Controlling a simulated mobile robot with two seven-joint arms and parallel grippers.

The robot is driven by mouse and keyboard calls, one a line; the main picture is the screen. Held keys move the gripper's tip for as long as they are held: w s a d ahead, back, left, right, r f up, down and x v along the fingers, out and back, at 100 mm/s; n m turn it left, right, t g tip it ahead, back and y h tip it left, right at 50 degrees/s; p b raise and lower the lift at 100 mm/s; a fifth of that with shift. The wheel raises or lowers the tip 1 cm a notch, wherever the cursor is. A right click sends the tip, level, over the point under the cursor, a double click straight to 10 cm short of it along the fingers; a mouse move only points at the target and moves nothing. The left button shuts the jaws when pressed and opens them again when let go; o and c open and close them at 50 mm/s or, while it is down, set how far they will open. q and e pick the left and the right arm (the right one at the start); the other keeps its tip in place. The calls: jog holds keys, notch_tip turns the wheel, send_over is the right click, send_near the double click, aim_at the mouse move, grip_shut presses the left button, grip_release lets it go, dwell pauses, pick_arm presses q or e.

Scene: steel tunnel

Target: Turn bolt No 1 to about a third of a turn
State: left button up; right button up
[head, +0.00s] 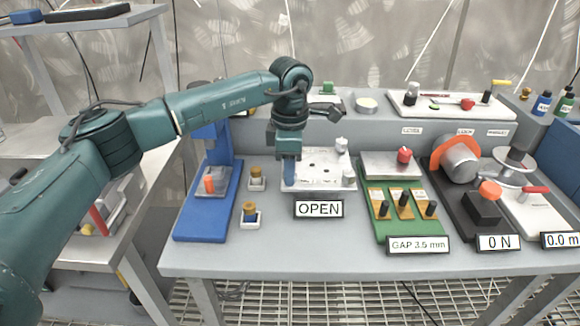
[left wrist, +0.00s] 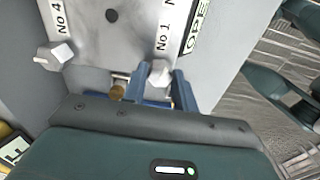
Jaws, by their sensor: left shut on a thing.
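A pale metal plate (head: 322,160) lies on the bench behind a sign reading OPEN (head: 319,209). My left gripper (head: 289,182) points down at the plate's front left corner and hides the bolt there. In the left wrist view, the blue fingers of my left gripper (left wrist: 158,78) are shut on bolt No 1 (left wrist: 160,70), a pale head beside its "No 1" label. Bolt No 4 (left wrist: 57,54) stands at another corner, clear of the fingers. Two more pale bolts show at the plate's right side, at the back (head: 341,144) and front (head: 348,177). My right gripper is not in view.
Left of the plate are a blue stand (head: 207,215) and two small holders with brass parts (head: 257,178) (head: 250,213). To the right are a green board (head: 385,228) with a gap sign, and a dark fixture with an orange-banded cylinder (head: 460,160).

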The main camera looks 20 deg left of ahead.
pick_arm(q)
jog(key=shift+r+m, duration=0.1)
jog(key=shift+m, duration=1.2)
jog(key=o, duration=1)
jog(key=shift+r, duration=6.55)
jog(key=shift+p, duration=0.3)
